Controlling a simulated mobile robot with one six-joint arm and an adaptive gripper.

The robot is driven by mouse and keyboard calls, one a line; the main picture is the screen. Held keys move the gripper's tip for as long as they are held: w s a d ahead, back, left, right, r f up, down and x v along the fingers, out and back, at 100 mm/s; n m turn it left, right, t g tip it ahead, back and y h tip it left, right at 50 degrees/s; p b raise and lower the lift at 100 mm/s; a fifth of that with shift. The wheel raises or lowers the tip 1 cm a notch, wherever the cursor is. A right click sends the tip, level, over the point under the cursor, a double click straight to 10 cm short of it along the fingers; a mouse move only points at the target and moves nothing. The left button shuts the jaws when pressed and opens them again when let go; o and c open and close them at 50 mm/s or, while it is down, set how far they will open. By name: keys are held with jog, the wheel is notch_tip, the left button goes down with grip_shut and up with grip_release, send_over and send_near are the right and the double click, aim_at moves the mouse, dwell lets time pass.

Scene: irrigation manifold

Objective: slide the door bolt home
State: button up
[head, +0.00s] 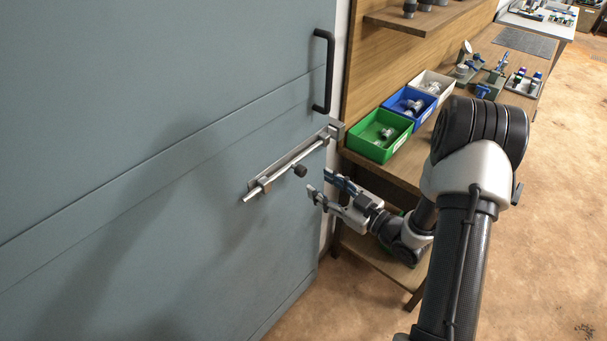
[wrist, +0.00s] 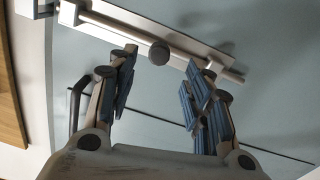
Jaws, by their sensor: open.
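The door bolt is a silver rod (head: 277,180) on a long metal backplate on the blue-grey door. A dark round knob (head: 300,170) stands out from the rod. In the wrist view the knob (wrist: 158,53) appears between and beyond my fingertips, with the rod (wrist: 113,31) running behind it. The rod's tail sticks out past the lower-left bracket. A metal keeper (head: 336,130) is on the frame side; whether the rod's front end is inside it I cannot tell. My gripper (head: 321,184) is open and empty, apart from the knob; it also shows in the wrist view (wrist: 161,64).
A black door handle (head: 323,72) is above the bolt. A wooden bench to the right holds green (head: 380,135), blue (head: 410,105) and white (head: 432,86) bins with fittings. Its edge and lower shelf are close to my forearm. The door face left of the bolt is clear.

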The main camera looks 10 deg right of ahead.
aim_at(305, 173)
jog(key=x, duration=0.7)
jog(key=shift+w+a+b, duration=0.2)
jog(key=shift+w+b, duration=0.15)
jog(key=shift+b, duration=0.05)
jog(key=shift+c, duration=0.2)
grip_shut()
jog(key=shift+d, duration=0.1)
